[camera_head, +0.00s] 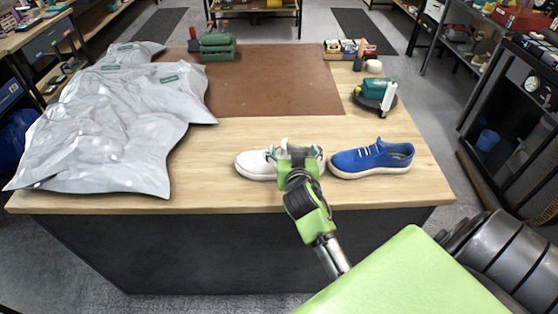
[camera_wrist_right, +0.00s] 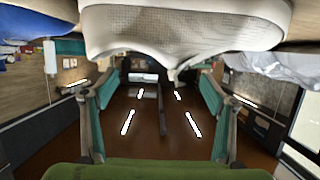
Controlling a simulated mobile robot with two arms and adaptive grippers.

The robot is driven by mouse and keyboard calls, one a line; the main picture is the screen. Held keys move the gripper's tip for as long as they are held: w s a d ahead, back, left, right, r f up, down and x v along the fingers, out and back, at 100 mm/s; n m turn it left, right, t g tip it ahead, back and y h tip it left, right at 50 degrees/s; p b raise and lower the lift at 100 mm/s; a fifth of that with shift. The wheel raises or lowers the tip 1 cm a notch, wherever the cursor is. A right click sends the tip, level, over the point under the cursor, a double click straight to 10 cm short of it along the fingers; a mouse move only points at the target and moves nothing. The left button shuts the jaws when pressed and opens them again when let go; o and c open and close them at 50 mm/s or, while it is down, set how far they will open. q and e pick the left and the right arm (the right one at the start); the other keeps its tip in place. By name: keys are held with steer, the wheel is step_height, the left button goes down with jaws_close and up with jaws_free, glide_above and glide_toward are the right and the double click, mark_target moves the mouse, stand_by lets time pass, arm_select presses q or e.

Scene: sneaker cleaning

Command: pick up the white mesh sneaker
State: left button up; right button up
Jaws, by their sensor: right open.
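The white mesh sneaker (camera_head: 252,166) lies on the wooden table near its front edge, with its toe to the left. My right gripper (camera_head: 297,154) is at the heel half of the sneaker and hides part of it. In the right wrist view the pale sneaker (camera_wrist_right: 185,28) fills the top of the picture. There the two fingers of my right gripper (camera_wrist_right: 158,85) stand wide apart, with no object clamped between them. Whether a finger touches the sneaker I cannot tell. My left gripper is not in view.
A blue sneaker (camera_head: 372,158) lies close to the right of the white one. Grey plastic bags (camera_head: 105,130) cover the table's left side. A brown mat (camera_head: 270,85) lies behind. A green-and-white brush-like item (camera_head: 378,92) is at the right. Bare wood lies behind the sneakers.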

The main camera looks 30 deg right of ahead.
mark_target(292, 146)
steer(key=shift+p+x, duration=0.35)
steer(key=shift+x, duration=1.35)
steer(key=shift+a+r, duration=0.1)
steer(key=shift+a, duration=0.05)
jaws_close()
